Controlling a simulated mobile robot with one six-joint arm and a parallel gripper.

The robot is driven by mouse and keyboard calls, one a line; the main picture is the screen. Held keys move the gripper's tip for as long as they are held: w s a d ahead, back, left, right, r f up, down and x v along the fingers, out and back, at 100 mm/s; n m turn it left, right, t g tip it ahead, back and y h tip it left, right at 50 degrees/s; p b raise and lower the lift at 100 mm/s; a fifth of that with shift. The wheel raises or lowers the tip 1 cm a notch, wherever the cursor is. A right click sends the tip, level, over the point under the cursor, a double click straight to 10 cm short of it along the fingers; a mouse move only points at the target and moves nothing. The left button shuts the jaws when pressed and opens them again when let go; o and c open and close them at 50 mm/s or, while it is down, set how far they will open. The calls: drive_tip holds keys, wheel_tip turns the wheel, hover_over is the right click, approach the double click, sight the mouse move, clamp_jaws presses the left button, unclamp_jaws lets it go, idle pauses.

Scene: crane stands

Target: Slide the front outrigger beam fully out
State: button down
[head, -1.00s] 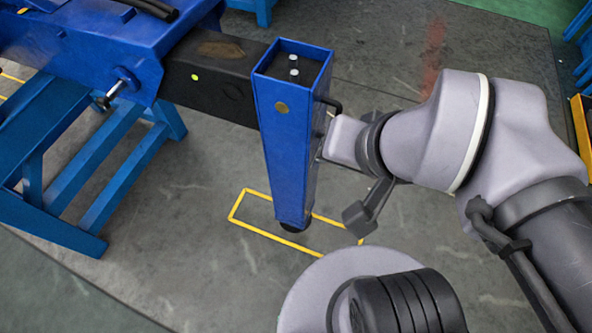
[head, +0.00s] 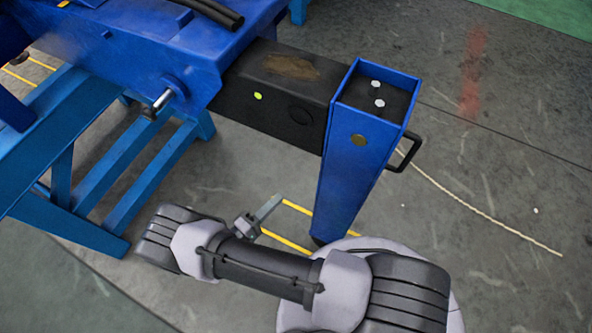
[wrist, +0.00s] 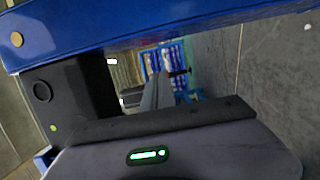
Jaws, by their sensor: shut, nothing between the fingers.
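The front outrigger beam (head: 275,112) is a black box section reaching out of the blue housing (head: 190,58) in the head view. It bears a yellow-green dot and a round dark mark. A blue upright leg (head: 347,175) with a black handle (head: 407,153) is at its outer end. The beam also shows at left in the wrist view (wrist: 85,90), with the blue leg (wrist: 110,28) across the top. My gripper (head: 270,207) is shut and empty, low on the near side of the beam, left of the leg and apart from the handle. Its fingers (wrist: 157,85) point ahead in the wrist view.
A T-handled pin (head: 160,102) sticks out of the housing. Blue stands (head: 110,190) are at left. A yellow floor outline (head: 285,240) lies behind my arm near the leg's foot. The floor to the right is clear apart from a pale cord (head: 480,208).

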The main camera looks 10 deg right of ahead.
drive_tip(key=w+d+b, duration=0.2)
drive_tip(key=w+d, duration=0.1)
drive_tip(key=d, duration=0.8)
drive_tip(key=shift+w+f, duration=0.25)
drive_tip(key=shift+w, duration=0.15)
drive_tip(key=shift+d, duration=0.1)
